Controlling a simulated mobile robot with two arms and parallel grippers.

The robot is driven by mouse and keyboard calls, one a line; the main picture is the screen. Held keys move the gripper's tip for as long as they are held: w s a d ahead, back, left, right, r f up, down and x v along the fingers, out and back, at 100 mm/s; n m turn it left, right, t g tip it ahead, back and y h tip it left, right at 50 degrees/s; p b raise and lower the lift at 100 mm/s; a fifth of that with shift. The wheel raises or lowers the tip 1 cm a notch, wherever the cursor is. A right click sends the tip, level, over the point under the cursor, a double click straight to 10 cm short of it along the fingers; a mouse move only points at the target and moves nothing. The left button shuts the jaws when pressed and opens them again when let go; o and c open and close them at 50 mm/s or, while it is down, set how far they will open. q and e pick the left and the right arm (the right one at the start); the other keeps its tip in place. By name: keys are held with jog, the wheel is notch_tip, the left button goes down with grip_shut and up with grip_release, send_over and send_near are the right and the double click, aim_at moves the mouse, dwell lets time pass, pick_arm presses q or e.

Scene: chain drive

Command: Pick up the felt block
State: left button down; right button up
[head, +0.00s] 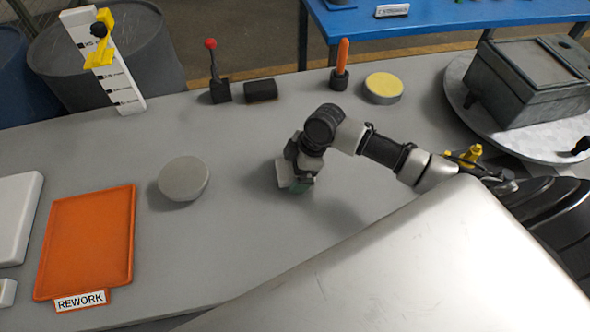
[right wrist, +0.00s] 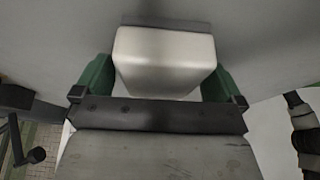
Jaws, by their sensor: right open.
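A pale grey block with rounded edges, which I take to be the felt block (right wrist: 163,62), is between the two green fingers of my right gripper (right wrist: 158,78) in the right wrist view. The fingers stand at its two sides, very close to it. A dark strip runs along its far edge. In the head view, my right gripper (head: 298,186) points down at the table, and part of the pale block (head: 282,173) shows at its left side. The rest of the block is hidden by the gripper. My left gripper is not in view.
A round grey disc (head: 184,178) and an orange REWORK tray (head: 90,240) are to the left on the grey table (head: 235,235). Behind are a black block (head: 260,90), a red-knobbed lever (head: 215,75) and a yellow-topped disc (head: 384,87). A grey box (head: 530,80) is at right.

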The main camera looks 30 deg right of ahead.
aim_at(289, 168)
jog(key=shift+c, duration=0.3)
jog(key=c, duration=0.9)
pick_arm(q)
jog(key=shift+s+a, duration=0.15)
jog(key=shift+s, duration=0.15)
pick_arm(e)
jog(key=shift+r, duration=0.1)
jog(key=shift+r, duration=0.55)
notch_tip(289, 168, up, 3)
jog(key=shift+w+f, duration=0.1)
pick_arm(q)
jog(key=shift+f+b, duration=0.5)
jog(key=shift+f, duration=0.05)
pick_arm(e)
jog(key=shift+s+d+r, duration=0.6)
jog(key=shift+s+r, duration=0.55)
jog(key=shift+s, duration=0.75)
jog(key=shift+s+d+r, duration=0.6)
jog(key=shift+s+r, duration=0.6)
jog(key=shift+s, duration=0.65)
jog(key=shift+s+d+r, duration=0.6)
jog(key=shift+s+r, duration=0.55)
jog(key=shift+s, duration=0.75)
